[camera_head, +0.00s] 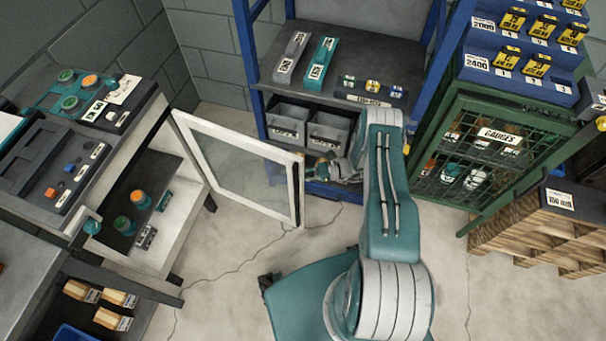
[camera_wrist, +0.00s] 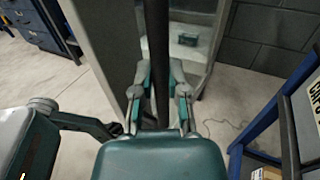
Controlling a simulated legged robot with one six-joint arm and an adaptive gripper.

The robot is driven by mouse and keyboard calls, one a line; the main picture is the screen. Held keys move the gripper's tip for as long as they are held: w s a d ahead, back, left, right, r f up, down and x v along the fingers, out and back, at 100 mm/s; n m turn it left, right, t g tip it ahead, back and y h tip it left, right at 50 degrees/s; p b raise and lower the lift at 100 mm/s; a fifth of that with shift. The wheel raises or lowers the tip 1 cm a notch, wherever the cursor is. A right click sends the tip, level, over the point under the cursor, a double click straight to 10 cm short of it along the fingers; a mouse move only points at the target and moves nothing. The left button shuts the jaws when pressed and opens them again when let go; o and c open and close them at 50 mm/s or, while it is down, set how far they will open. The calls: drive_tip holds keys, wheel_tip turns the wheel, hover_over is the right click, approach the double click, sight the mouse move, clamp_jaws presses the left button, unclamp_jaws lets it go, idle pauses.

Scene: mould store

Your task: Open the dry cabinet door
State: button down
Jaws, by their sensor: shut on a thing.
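The dry cabinet (camera_head: 180,238) stands at the left with its white interior showing. Its door (camera_head: 205,172), a white frame around a glass pane, is swung wide open toward my arm. My gripper (camera_head: 322,170) is at the door's free edge, partly hidden by my arm. In the wrist view, my gripper (camera_wrist: 160,95) has its fingers either side of a dark upright bar, the door handle (camera_wrist: 157,40), and is shut on it. The exact finger contact is hard to see.
A blue shelf rack (camera_head: 340,55) with grey bins stands behind my gripper. A green mesh gauge cabinet (camera_head: 460,190) and a wooden rack (camera_head: 530,235) are at the right. A bench with tools (camera_head: 60,175) is at the left. Cracked floor (camera_head: 235,265) is clear below the door.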

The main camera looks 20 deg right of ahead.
idle(0.3)
drive_tip(key=c, duration=0.6)
unclamp_jaws()
drive_tip(key=shift+w+a, duration=0.1)
drive_tip(key=shift+c, duration=0.2)
drive_tip(key=s+d, duration=0.1)
drive_tip(key=d, duration=0.6)
drive_tip(key=shift+d, duration=0.25)
drive_tip(key=shift+s+f, duration=0.1)
